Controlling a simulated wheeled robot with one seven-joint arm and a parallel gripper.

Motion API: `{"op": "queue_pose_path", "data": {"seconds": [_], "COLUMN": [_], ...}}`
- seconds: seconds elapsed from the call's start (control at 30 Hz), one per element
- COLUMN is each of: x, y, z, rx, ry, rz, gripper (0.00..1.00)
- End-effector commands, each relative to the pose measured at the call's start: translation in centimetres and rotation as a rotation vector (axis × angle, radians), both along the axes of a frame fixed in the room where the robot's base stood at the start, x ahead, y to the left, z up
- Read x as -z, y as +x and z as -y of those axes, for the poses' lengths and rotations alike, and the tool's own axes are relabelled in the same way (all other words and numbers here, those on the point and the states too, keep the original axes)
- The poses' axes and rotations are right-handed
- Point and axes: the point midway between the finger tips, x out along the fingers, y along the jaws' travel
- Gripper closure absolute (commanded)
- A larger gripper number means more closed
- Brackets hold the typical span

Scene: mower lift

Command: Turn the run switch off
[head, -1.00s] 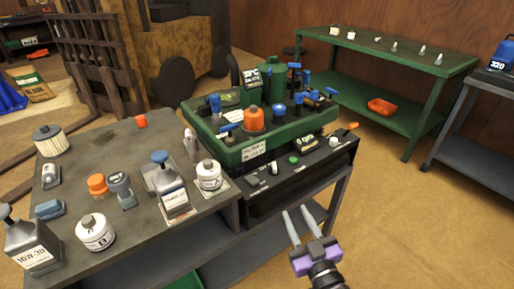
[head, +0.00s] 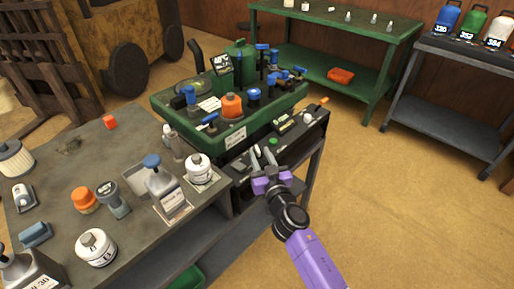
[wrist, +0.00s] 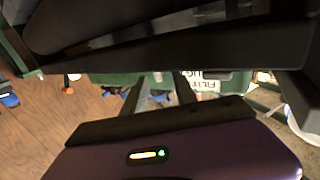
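The dark control panel (head: 309,133) is on the front of the bench, below the green machine tray (head: 235,140). It carries a green button (head: 273,141), small dark switches at its left end and an orange-tipped lever (head: 323,101) at its right end. I cannot tell which control is the run switch; its label is too small to read. My gripper (head: 262,153) is over the panel's left part, its two fingers a little apart and empty. The fingers hide part of the panel. In the wrist view the fingers (wrist: 162,88) also show apart, with a white label beyond them.
A grey table (head: 130,190) at the left holds bottles, jars and caps. A white jar (head: 198,168) stands near its right edge, close to my gripper. A green shelf (head: 375,55) stands behind, and a grey cart (head: 450,110) at the right. The floor at the right is clear.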

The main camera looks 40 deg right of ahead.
Motion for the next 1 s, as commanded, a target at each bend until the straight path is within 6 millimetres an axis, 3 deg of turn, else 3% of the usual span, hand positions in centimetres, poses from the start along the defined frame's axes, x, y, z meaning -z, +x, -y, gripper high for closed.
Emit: {"op": "queue_pose_path", "data": {"seconds": [0.2,0.57,0.6,0.77,1.0], "x": [-0.1,0.0,0.0,0.0,0.0], "y": [2.3,2.9,2.9,2.9,2.9], "z": [1.3,1.5,1.5,1.5,1.5], "rx": [0.001,-0.001,-0.001,-0.001,-0.002], "ry": [-0.002,-0.001,-0.001,-0.001,-0.002], "rz": [0.0,0.0,0.0,0.0,-0.001], "gripper": [0.66,0.66,0.68,1.0,1.0]}}
